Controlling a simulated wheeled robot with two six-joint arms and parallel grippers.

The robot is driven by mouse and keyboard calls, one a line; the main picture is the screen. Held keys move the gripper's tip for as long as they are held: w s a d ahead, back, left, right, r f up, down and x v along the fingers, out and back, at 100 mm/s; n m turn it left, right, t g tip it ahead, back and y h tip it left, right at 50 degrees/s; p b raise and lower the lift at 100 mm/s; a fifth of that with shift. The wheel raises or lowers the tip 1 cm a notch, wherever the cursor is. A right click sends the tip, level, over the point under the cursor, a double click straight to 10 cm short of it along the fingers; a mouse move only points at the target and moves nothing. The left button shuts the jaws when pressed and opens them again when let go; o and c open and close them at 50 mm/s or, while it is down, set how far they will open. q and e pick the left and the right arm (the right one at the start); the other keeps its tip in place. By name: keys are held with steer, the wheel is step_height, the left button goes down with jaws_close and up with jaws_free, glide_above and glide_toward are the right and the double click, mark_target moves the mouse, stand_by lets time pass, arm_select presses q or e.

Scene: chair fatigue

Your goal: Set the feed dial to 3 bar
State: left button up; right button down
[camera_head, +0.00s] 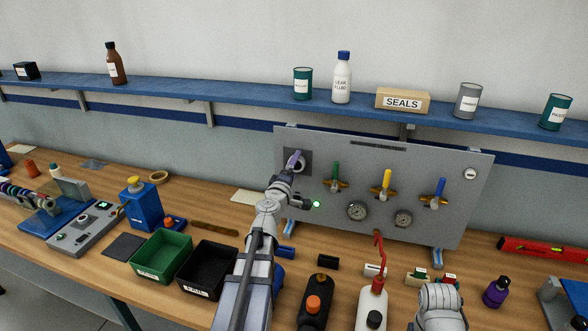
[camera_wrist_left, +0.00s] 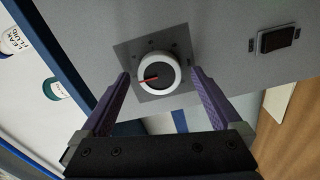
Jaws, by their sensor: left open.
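The feed dial (camera_wrist_left: 157,75) is a white-rimmed round knob with a dark face and a red pointer, on a dark square plate. In the wrist view its pointer lies toward the picture's left; scale numbers are not readable. In the head view the dial (camera_head: 300,165) is at the upper left of the grey panel (camera_head: 455,170), partly hidden by my gripper. My left gripper (camera_wrist_left: 160,76) is open, with one purple finger on each side of the dial and gaps between. It also shows in the head view (camera_head: 294,160). My right gripper is not in view.
Bottles (camera_head: 318,300) and bins (camera_head: 160,256) crowd the bench in front. A blue shelf (camera_head: 240,98) runs above.

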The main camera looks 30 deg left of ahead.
arm_select(q)
steer(key=v, duration=0.7)
steer(key=shift+s, duration=0.3)
